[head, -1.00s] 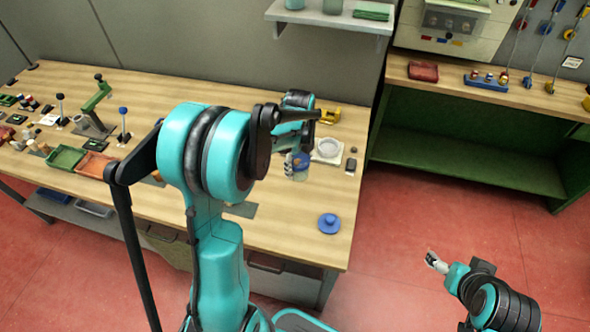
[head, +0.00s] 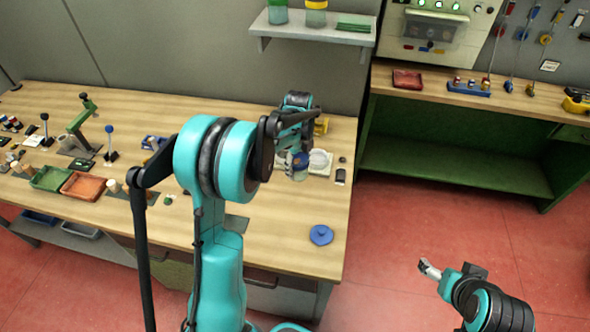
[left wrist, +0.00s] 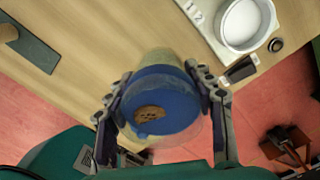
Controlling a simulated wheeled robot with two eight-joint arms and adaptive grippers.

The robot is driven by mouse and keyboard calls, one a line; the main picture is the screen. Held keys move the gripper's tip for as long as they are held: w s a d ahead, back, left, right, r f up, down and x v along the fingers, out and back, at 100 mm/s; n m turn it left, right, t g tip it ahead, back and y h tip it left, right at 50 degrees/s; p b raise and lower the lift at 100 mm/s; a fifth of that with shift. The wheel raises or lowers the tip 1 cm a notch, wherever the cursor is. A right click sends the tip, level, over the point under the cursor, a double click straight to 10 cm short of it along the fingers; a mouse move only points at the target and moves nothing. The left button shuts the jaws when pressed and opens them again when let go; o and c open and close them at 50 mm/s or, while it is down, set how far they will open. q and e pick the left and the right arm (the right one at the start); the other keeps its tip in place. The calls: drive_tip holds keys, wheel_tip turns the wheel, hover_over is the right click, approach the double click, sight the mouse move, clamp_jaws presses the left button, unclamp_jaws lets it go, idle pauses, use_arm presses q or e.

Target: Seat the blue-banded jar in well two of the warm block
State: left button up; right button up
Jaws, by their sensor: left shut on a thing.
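The jar (head: 299,173) has a blue band and pale glass below. In the left wrist view the jar (left wrist: 165,100) shows its blue top with a round brown cork-like patch. My left gripper (left wrist: 160,78) is shut on it, one finger on each side. In the head view my left gripper (head: 291,160) partly hides the jar. The pale block (head: 322,166) with a round white dish lies just right of the jar. In the left wrist view the block (left wrist: 206,28) bears the marks 1 and 2. My right gripper (head: 428,268) is over the floor, its jaws too small to read.
A blue knobbed lid (head: 320,235) lies near the bench's right front. A small dark item (head: 340,176) lies by the block, with a yellow object (head: 321,125) behind. Green (head: 50,178) and orange (head: 83,186) trays stand left. The bench's front right is mostly clear.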

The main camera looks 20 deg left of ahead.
use_arm(q)
drive_tip(key=w+d+p, duration=0.1)
drive_tip(key=w, duration=1.2)
drive_tip(key=shift+w+d, duration=0.25)
drive_tip(key=shift+w, duration=0.1)
idle(0.8)
drive_tip(key=shift+f+b, duration=1.6)
drive_tip(key=shift+f, duration=0.95)
idle(1.5)
drive_tip(key=shift+s+d+f, duration=0.1)
drive_tip(key=shift+s+f, duration=0.05)
drive_tip(key=shift+f, duration=0.15)
